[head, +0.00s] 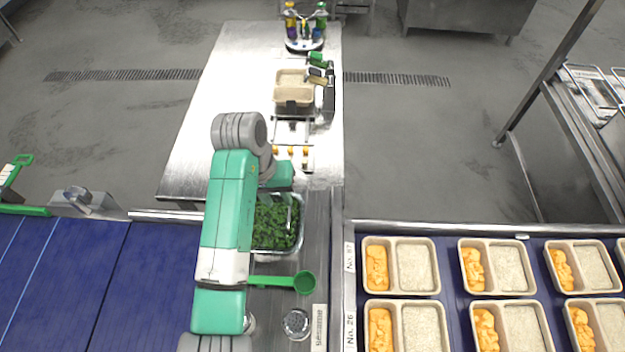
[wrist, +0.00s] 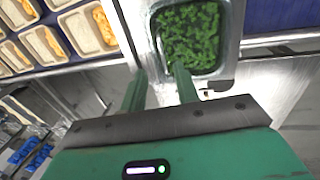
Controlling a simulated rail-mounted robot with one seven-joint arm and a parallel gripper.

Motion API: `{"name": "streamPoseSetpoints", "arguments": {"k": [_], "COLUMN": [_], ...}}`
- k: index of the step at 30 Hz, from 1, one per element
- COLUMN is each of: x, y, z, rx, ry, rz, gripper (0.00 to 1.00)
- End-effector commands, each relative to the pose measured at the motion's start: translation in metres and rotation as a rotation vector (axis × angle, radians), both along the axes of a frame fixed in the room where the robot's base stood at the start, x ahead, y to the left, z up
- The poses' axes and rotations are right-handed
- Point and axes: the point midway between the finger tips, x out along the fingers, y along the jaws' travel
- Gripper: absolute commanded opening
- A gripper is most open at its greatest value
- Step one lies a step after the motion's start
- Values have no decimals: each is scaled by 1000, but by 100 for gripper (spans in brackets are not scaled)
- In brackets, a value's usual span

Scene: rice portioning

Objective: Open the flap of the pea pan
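The pea pan (head: 299,213) is a rectangular pan with a pale rim, filled with green peas (head: 275,226), beside my arm in the head view. In the wrist view the pea pan (wrist: 229,60) is at the top, with its green contents showing. I cannot make out a separate flap on it. My gripper (wrist: 158,76) has its two green fingers apart with nothing between them. The fingertips are at the near edge of the pan in the wrist view; I cannot tell whether they touch it. In the head view my arm hides the pan's left side.
A green scoop (head: 303,283) lies just in front of the pan. A steel table (head: 215,115) behind holds a beige tray (head: 293,92) and a bottle caddy (head: 305,40). Several two-compartment trays (head: 412,265) fill the blue surface on the right. The blue belt (head: 60,290) on the left is clear.

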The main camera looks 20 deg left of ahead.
Motion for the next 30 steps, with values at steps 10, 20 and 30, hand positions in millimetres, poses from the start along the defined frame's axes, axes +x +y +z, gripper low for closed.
{"name": "streamPoseSetpoints", "arguments": {"k": [10, 20, 30], "x": [0, 3, 3], "y": [-7, -15, -15], "z": [-36, -76, -77], "rx": [-2, 0, 1], "ry": [9, 3, 2], "rz": [-1, -1, 0], "gripper": [31, 31, 11]}}
